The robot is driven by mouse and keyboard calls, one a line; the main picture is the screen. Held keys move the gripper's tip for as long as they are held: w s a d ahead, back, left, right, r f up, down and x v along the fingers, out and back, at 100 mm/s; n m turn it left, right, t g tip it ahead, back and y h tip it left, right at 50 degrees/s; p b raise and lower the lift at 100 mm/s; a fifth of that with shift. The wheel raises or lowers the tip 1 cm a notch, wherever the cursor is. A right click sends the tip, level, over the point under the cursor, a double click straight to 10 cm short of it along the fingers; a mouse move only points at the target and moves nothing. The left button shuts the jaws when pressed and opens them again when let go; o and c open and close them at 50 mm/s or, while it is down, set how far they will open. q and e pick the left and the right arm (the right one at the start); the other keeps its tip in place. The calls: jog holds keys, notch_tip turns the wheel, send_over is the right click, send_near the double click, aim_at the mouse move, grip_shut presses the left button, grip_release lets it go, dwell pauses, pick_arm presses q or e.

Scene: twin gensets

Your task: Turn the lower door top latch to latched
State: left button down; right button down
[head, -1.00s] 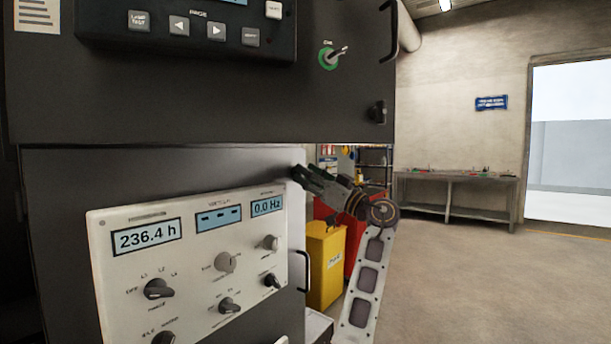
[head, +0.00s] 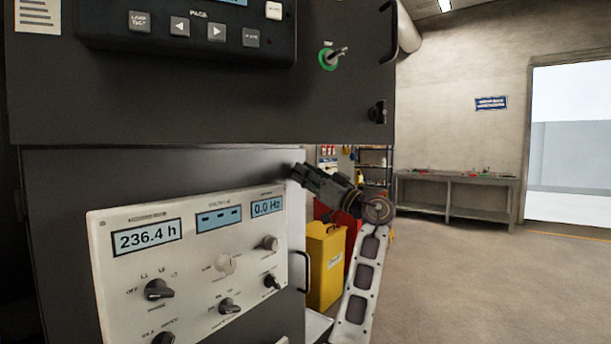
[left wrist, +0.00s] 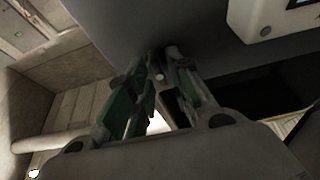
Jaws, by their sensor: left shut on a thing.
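The lower door (head: 100,180) is a dark grey panel carrying a white control plate. Its right edge does not line up with the upper door's right edge. My left gripper (head: 297,173) is at the lower door's top right corner, with its fingers shut on the small top latch. The gripper hides the latch in the head view, so its turned position cannot be told. In the left wrist view the fingertips (left wrist: 158,66) close around a small dark piece against the grey door face (left wrist: 205,35). My right gripper is not in view.
The upper door (head: 200,115) has its own dark latch (head: 377,112) and a green-ringed switch (head: 330,58). A black handle (head: 305,272) is on the lower door's right edge. A yellow bin (head: 326,265) stands behind my arm. A bench (head: 450,182) is further back; the right floor is clear.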

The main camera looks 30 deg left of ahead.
pick_arm(q)
jog(key=shift+m, duration=0.4)
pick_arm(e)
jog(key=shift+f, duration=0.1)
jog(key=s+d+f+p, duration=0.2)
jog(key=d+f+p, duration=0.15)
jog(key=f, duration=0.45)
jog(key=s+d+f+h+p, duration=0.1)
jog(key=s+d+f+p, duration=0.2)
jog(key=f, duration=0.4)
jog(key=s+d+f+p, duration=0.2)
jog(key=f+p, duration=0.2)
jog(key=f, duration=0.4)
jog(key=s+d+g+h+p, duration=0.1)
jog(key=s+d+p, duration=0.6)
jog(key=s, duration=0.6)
pick_arm(q)
jog(key=shift+s+r+m+t+h+p, duration=0.1)
jog(key=shift+m+t+h+p, duration=0.9)
jog(key=shift+m, duration=2.65)
jog(key=shift+w+r+m+t+h+p, duration=0.1)
jog(key=shift+m+t+h+p, duration=0.85)
jog(key=shift+m, duration=2.65)
jog(key=shift+s+r+m+t+h+p, duration=0.1)
jog(key=shift+m+t+h+p, duration=0.9)
jog(key=shift+m, duration=2.65)
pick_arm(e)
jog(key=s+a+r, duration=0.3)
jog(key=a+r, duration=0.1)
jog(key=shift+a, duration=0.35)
